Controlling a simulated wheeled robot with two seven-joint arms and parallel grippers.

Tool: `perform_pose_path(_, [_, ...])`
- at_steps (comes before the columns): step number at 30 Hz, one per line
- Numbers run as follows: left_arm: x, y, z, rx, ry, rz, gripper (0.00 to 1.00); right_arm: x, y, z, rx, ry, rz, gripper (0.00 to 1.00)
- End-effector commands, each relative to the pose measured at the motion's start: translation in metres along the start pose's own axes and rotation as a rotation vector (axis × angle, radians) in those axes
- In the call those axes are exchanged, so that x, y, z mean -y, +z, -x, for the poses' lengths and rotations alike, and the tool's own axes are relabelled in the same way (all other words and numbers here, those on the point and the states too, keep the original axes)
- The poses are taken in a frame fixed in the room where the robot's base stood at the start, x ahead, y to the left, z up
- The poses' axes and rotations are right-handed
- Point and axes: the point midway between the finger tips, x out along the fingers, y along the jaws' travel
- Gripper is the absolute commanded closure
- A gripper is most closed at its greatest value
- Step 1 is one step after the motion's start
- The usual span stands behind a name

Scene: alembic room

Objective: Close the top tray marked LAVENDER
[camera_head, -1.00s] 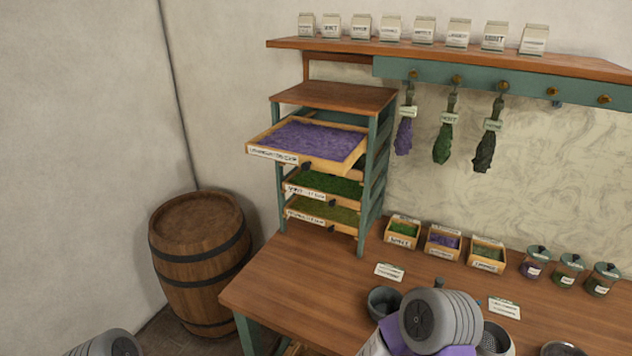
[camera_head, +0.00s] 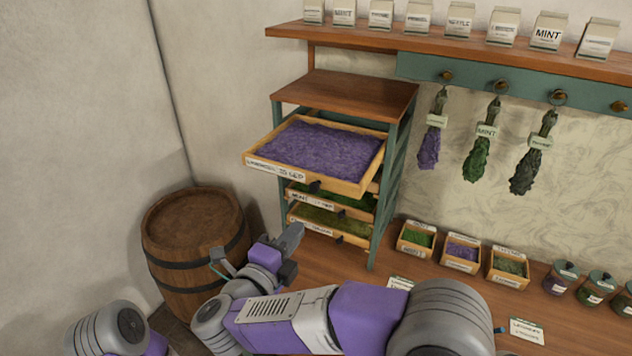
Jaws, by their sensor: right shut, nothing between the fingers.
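The top tray, labelled lavender (camera_head: 255,165), is a shallow wooden drawer filled with purple dried flowers. It sticks well out of the front of the teal-framed rack (camera_head: 345,95), under its wooden top. A small dark knob (camera_head: 314,187) sits on its front face. My right gripper (camera_head: 290,238) is shut and empty, in front of and below the tray, near the lower trays' fronts in the picture. It appears apart from the top tray. Of my left arm, only grey and purple links show at the bottom left; its gripper is out of view.
Below are a mint tray (camera_head: 303,199) and another green-filled tray (camera_head: 312,226), both pushed further in. A wooden barrel (camera_head: 190,225) stands at the left. Small labelled boxes (camera_head: 462,252) and jars (camera_head: 598,288) line the bench; herb bunches (camera_head: 479,158) hang to the right.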

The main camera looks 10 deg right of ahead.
Motion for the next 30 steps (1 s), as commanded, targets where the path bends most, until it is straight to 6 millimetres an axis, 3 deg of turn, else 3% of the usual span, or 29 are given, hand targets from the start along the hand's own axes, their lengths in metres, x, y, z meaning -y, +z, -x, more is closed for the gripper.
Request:
perform_pose_path(5, [-0.001,0.002,0.004,0.004,0.0,0.001,0.53,0.002,0.0,-0.015,-0.002,0.001,-0.002,1.0])
perform_pose_path(21, [-0.009,0.002,0.024,0.003,0.0,0.001,0.53,0.002,0.0,-0.12,-0.001,0.0,0.001,1.0])
perform_pose_path(30, [-0.01,0.002,0.027,0.003,0.0,0.001,0.53,0.0,0.0,-0.139,0.002,0.0,0.0,1.0])
